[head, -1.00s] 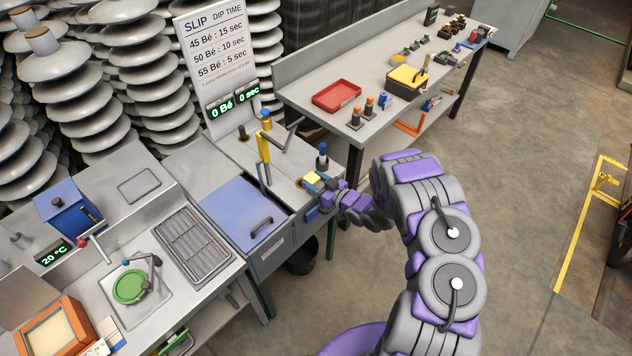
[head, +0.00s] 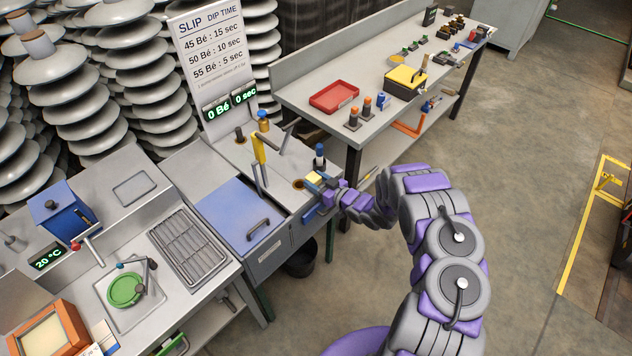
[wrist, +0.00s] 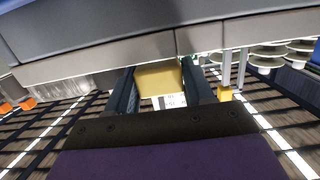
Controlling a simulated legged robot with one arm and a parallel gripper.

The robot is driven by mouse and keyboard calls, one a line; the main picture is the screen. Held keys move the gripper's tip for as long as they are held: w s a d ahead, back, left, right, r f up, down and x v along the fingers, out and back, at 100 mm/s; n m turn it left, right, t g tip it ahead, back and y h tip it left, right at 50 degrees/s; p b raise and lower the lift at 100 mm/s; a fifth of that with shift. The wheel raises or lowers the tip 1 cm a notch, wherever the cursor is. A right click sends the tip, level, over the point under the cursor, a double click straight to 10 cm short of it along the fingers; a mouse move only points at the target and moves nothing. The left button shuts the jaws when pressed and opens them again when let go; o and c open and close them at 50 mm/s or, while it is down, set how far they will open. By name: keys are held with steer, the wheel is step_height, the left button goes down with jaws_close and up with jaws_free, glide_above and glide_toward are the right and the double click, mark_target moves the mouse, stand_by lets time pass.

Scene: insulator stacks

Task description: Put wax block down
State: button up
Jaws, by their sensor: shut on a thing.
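The wax block is a small yellow block (head: 314,177); it also shows in the wrist view (wrist: 158,78). My gripper (head: 313,188) is shut on it, with a dark blue finger on each side of the block in the wrist view. The gripper is at the right end of the grey bench (head: 282,194), near its edge. The head view does not clearly show whether the block touches the bench top.
A blue lid (head: 238,221) lies left of the gripper. A yellow-handled tool (head: 258,150) and a blue-topped bottle (head: 319,155) stand close by. A table behind holds a red tray (head: 333,97) and a yellow-topped box (head: 405,80). Open floor lies right.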

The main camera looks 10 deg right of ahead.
steer(key=shift+a+f+b, duration=0.45)
steer(key=shift+f, duration=0.05)
steer(key=o, duration=1)
steer(key=shift+d, duration=0.3)
steer(key=shift+r, duration=0.15)
steer(key=shift+r+p, duration=0.3)
steer(key=shift+p, duration=0.15)
steer(key=shift+s+d+r, duration=0.1)
steer(key=shift+s+r, duration=0.05)
steer(key=shift+s, duration=0.1)
steer(key=shift+p+v, duration=0.55)
steer(key=shift+v, duration=5.15)
